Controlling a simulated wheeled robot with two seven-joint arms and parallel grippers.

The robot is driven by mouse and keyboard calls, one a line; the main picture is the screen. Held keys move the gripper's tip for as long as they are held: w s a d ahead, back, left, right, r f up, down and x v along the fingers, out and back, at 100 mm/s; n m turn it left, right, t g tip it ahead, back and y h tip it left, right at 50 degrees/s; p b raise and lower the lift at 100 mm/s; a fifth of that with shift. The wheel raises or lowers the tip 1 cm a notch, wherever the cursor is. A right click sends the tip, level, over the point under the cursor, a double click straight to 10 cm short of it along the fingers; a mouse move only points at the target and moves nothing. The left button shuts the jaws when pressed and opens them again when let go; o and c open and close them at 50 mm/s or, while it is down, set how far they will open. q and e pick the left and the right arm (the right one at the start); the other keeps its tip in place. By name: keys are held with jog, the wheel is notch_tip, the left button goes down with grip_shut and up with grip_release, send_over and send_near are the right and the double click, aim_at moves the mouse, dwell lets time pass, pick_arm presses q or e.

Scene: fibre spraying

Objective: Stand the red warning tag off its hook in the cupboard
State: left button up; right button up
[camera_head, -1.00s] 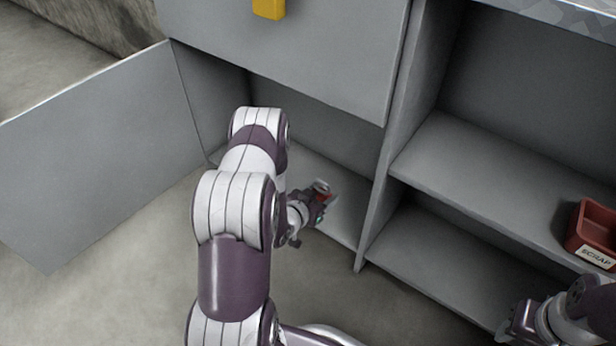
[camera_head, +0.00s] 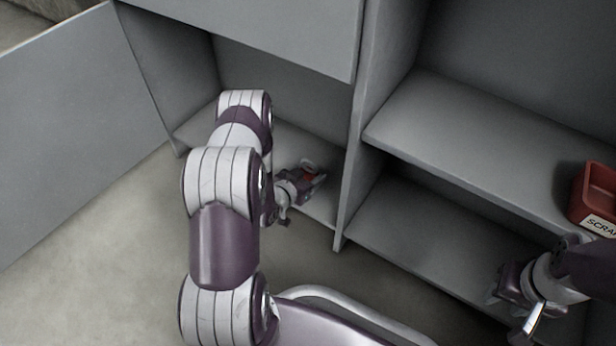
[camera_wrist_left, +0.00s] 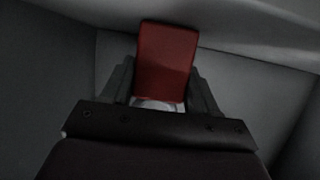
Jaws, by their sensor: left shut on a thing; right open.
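The red warning tag shows in the left wrist view (camera_wrist_left: 166,60) as a flat red rectangle between the two fingers of my left gripper (camera_wrist_left: 164,92). My left gripper is shut on the tag, inside the open lower compartment of the cupboard (camera_head: 165,62). Whether the tag touches the compartment floor cannot be told. No hook shows in the current views. My right gripper (camera_head: 510,290) is open at the lower right, in front of the shelves.
The cupboard door (camera_head: 70,120) stands open at the left. A divider (camera_head: 352,165) separates the compartment from open shelves (camera_head: 470,150) on the right. A red scrap bin (camera_head: 592,195) sits on the upper shelf. The floor (camera_head: 110,255) in front is clear.

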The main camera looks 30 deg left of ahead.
pick_arm(q)
jog(key=shift+f, duration=0.1)
jog(key=o, duration=1.2)
jog(key=shift+c, duration=0.2)
